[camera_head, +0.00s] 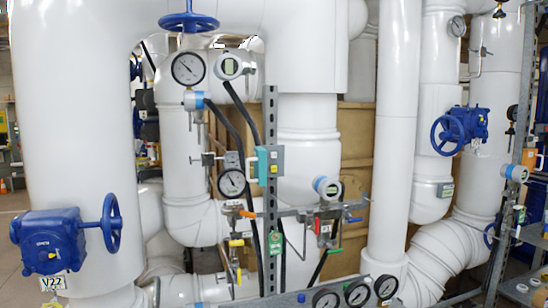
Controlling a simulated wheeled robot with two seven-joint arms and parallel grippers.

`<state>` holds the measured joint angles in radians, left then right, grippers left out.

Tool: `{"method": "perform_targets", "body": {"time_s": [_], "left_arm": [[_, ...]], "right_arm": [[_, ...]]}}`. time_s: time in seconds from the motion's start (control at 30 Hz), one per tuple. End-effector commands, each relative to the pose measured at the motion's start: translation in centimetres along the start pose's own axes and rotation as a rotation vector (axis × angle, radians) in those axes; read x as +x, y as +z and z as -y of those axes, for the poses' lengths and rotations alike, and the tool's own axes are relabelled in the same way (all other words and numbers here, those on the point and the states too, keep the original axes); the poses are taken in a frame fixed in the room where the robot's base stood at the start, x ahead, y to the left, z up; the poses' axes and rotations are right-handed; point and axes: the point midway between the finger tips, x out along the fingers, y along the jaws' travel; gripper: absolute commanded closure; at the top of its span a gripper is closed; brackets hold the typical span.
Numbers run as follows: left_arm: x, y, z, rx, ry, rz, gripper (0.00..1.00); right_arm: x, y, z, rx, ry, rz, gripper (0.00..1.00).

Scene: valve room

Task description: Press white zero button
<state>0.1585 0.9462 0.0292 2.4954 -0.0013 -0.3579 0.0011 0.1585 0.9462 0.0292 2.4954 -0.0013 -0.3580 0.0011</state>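I cannot pick out a white zero button for certain at this size. A teal box (268,164) is fixed to the upright metal post in the middle, with tiny marks on its front too small to read. A round white digital transmitter (229,66) with a grey-green display is at the upper middle. Another white transmitter with a blue side (327,188) sits right of the post, and a similar one (515,173) is at the far right. Neither of my grippers is in view.
Thick white pipes fill the scene. Blue valve handwheels stand at the left (111,222), top (188,22) and right (449,135). A perforated metal post (270,230) rises in the middle. Several dial gauges (356,294) line the bottom.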

Motion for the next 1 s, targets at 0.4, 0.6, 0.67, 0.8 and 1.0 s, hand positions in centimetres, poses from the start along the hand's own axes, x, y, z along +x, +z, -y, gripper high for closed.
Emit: {"method": "perform_targets", "body": {"time_s": [0.4,0.6,0.67,0.8,1.0], "left_arm": [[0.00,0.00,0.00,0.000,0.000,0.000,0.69],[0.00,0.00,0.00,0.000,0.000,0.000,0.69],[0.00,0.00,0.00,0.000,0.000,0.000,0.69],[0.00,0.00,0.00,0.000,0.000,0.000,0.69],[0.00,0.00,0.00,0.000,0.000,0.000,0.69]], "right_arm": [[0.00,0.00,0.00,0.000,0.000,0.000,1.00],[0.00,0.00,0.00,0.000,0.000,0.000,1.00],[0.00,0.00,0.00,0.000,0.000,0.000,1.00],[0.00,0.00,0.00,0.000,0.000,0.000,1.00],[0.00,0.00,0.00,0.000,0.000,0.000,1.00]]}}
